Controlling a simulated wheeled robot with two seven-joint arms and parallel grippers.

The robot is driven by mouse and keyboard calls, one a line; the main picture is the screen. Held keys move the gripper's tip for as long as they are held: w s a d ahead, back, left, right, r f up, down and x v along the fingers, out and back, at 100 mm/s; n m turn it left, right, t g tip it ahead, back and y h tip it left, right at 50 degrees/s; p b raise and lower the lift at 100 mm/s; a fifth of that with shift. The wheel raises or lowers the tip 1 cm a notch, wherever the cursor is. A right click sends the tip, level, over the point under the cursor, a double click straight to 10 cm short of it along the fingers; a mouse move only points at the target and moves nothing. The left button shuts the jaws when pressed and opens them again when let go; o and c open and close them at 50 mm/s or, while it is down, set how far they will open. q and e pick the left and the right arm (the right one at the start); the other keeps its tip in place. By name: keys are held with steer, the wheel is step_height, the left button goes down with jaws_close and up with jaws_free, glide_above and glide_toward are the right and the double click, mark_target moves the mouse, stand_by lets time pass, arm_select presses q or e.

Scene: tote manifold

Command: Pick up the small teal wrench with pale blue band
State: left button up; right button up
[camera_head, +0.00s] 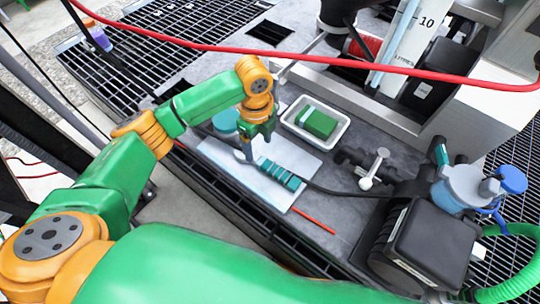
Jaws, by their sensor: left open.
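A ridged teal object (281,174) lies on a white mat (237,167), with paler blue at its upper-left end. It may be the small teal wrench with the pale blue band, but its shape is too small to tell. My left gripper (256,146) points down over the mat, just up and left of the teal object. It is open, and nothing shows between its fingers. The gripper's own body hides part of the mat. I cannot tell whether a finger touches the teal object. My right gripper is not in view.
A white tray (291,113) with a green block (317,121) stands close right of the gripper. A round teal item (226,122) is behind it. A red rod (314,220), white T-handle (374,170) and black box (432,248) lie rightward. A red hose (300,57) crosses above.

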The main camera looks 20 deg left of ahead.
mark_target(262, 160)
arm_select(q)
steer(key=f, duration=0.3)
steer(key=s+d+f, duration=0.1)
steer(key=f, duration=0.1)
steer(key=shift+f+b, duration=0.2)
steer(key=shift+b, duration=0.1)
steer(key=shift+w+f, duration=0.1)
steer(key=shift+w, duration=0.05)
jaws_close()
